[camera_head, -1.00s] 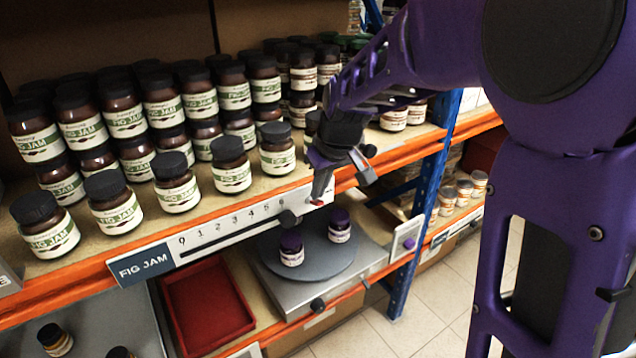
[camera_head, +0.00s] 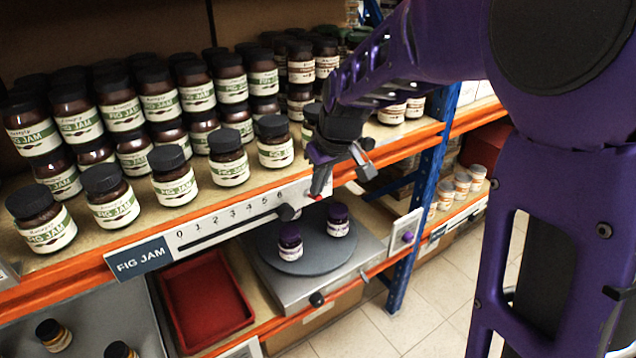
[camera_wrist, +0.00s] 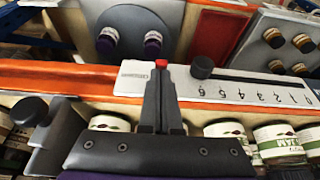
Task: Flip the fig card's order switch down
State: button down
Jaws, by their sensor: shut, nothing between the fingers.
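The fig card is a white strip (camera_head: 232,222) on the orange shelf edge, beside the blue FIG JAM sign (camera_head: 140,258). It carries printed numbers, a slot and a black slider knob (camera_head: 286,212) at its high end; the knob also shows in the wrist view (camera_wrist: 202,67). A small red piece (camera_wrist: 161,63), apparently the order switch, shows right at my fingertips. Whether it is up or down is not clear. My gripper (camera_head: 319,190) is shut and empty at the strip's right end. Its closed fingers (camera_wrist: 161,85) point at the red piece; contact cannot be told.
Rows of fig jam jars (camera_head: 175,175) stand on the shelf just behind the strip. Below are a grey turntable (camera_head: 305,262) with two purple-lidded jars and a red tray (camera_head: 205,305). A blue upright (camera_head: 420,200) stands to the right. Open floor lies at lower right.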

jog(key=shift+s+d+f, duration=0.1)
jog(key=shift+s+f, duration=0.05)
jog(key=shift+f, duration=0.05)
jog(key=shift+s+d+f+b, duration=0.4)
jog(key=shift+s+f+b, duration=0.25)
jog(key=shift+b, duration=0.25)
jog(key=shift+w, duration=0.1)
jog(key=shift+r+p, duration=0.6)
jog(key=shift+r, duration=0.15)
